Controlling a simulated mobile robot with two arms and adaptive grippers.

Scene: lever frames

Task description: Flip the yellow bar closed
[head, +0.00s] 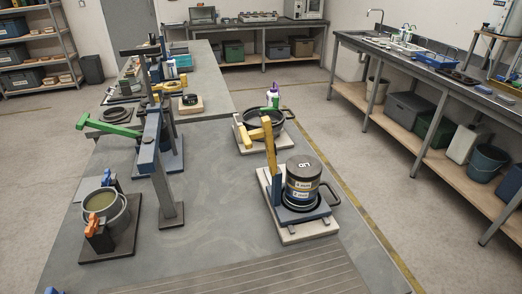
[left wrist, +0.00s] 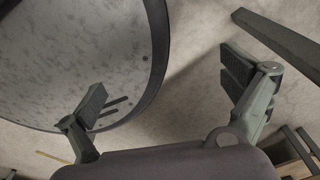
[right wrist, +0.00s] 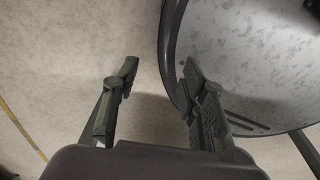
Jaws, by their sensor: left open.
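A yellow bar (head: 269,143) stands nearly upright on a blue post (head: 276,188), on a pale base plate (head: 292,235) at the right of the near table. Beside it on that plate stands a dark, banded canister (head: 302,182). Another yellow bar (head: 258,134) lies lower, partly across a dark ring behind it. A further yellow lever (head: 170,86) is farther back. My left gripper (left wrist: 165,85) is open and empty in the left wrist view. My right gripper (right wrist: 160,75) is open and empty in the right wrist view. Neither gripper is clearly seen in the head view, and neither touches a bar.
The near table (head: 225,215) is clear in its middle. A sink counter (head: 420,68) runs along the right.

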